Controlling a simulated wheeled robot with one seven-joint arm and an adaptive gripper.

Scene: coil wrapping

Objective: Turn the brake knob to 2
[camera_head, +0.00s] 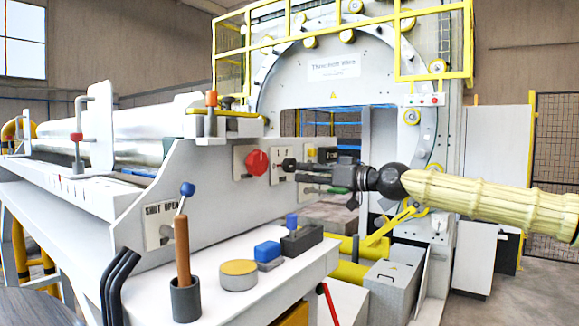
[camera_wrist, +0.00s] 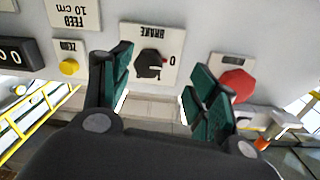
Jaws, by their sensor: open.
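The brake knob (camera_wrist: 149,64) is a dark knob on a white plate marked BRAKE, upside down in the wrist view. A small red mark shows on its right side, beside the printed 0; other numbers are not readable. My gripper (camera_wrist: 162,72) is open, with one green-padded finger on each side of the knob in this view and a gap to it on both sides. Nothing is between the pads that I can see gripped. In the head view my gripper (camera_head: 318,178) points left at the panel, close to the brake plate (camera_head: 279,171), which it partly hides.
A red button (camera_head: 257,162) sits left of the brake plate; it also shows in the wrist view (camera_wrist: 237,84). A yellow ZERO button (camera_wrist: 69,67) is on the other side.

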